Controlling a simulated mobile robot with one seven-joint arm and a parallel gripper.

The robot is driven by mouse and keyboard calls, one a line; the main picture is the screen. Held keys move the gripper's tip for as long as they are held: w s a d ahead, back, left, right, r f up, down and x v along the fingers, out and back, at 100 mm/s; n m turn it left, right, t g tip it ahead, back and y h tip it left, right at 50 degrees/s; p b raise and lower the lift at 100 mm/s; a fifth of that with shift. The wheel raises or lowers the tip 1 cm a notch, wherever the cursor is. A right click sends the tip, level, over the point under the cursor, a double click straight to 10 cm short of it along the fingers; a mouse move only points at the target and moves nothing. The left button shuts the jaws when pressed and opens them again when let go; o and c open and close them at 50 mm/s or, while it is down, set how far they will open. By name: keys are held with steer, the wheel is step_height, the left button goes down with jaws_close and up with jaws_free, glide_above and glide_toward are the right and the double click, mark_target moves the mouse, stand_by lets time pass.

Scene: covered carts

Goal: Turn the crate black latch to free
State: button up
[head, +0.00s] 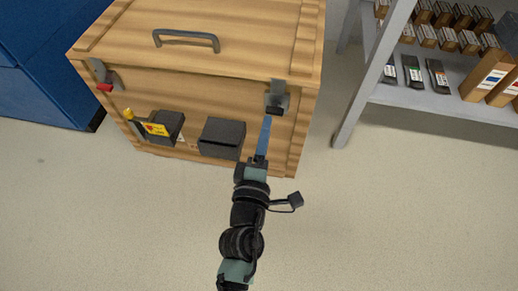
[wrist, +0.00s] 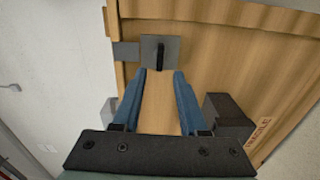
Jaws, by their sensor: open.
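The wooden crate (head: 255,62) stands with its lid down and a dark handle on top. The black latch (head: 277,98) is at the right end of its front, across the lid seam. In the wrist view, the black latch (wrist: 160,54) shows as a dark upright lever on a grey plate, just beyond my fingertips. My gripper (head: 267,120) has blue fingers and is open and empty just below the latch. In the wrist view, the gripper (wrist: 161,74) has its fingers apart, roughly centred on the lever. I cannot tell whether they touch the latch.
A second latch with a red part (head: 104,86) is at the crate's left. Dark boxes (head: 222,138) (head: 170,124) stick out from its front, one with a yellow label. A shelf rack (head: 430,97) stands right, a blue cabinet (head: 45,70) left. The near floor is clear.

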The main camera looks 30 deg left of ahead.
steer(key=v, duration=0.8)
stand_by(0.4)
